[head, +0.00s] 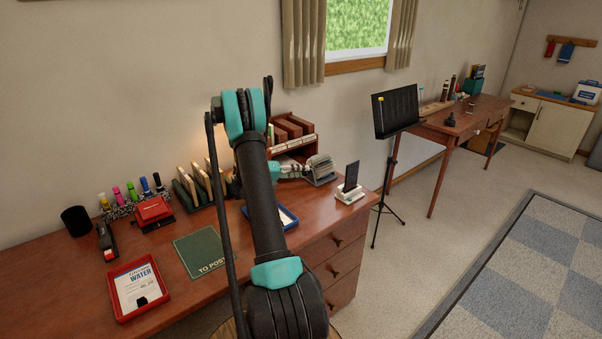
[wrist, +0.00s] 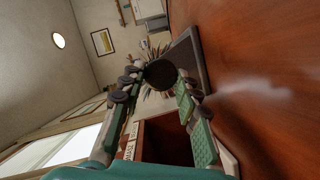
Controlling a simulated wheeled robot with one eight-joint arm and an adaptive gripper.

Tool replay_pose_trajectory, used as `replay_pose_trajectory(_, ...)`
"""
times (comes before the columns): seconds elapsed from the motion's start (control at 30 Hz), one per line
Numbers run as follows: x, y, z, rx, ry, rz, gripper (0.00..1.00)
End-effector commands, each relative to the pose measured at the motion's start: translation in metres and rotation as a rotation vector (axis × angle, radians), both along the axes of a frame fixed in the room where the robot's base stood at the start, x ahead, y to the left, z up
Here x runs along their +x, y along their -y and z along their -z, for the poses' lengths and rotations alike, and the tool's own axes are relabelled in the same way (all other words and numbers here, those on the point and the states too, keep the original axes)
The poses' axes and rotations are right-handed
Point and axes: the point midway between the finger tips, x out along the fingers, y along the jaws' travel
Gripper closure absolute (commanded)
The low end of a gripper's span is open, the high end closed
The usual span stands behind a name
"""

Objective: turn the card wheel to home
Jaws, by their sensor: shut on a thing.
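The card wheel (head: 321,165) is a fan of grey-white cards on a grey base near the desk's right end. In the wrist view its dark round knob (wrist: 160,74) faces the camera, with card edges (wrist: 155,50) fanned behind it. My gripper (head: 302,168) is at the wheel's left side. In the wrist view its fingers sit on either side of the knob and are shut on it. The head view is too small to show the knob or the wheel's exact turn.
A wooden organizer (head: 292,132) stands just behind the wheel. A blue tray (head: 290,217) lies in front, partly hidden by my arm. A phone on a white stand (head: 350,195) is to the right. Card holders (head: 187,192) and a red tray (head: 121,307) are to the left.

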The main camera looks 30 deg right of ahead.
Motion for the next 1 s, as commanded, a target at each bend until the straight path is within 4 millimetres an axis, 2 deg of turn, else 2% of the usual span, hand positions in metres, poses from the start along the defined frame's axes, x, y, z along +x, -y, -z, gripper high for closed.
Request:
replay_pose_trajectory(0.3, 0.0014, -0.0006, 0.0015, -0.010, -0.125, -0.002, 0.97)
replay_pose_trajectory(0.87, 0.0015, -0.0007, 0.0017, -0.011, -0.150, -0.004, 0.97)
replay_pose_trajectory(0.9, 0.0015, -0.0007, 0.0017, -0.011, -0.150, -0.004, 0.63)
replay_pose_trajectory(1.0, 0.0014, -0.0006, 0.0016, -0.012, -0.151, -0.002, 0.51)
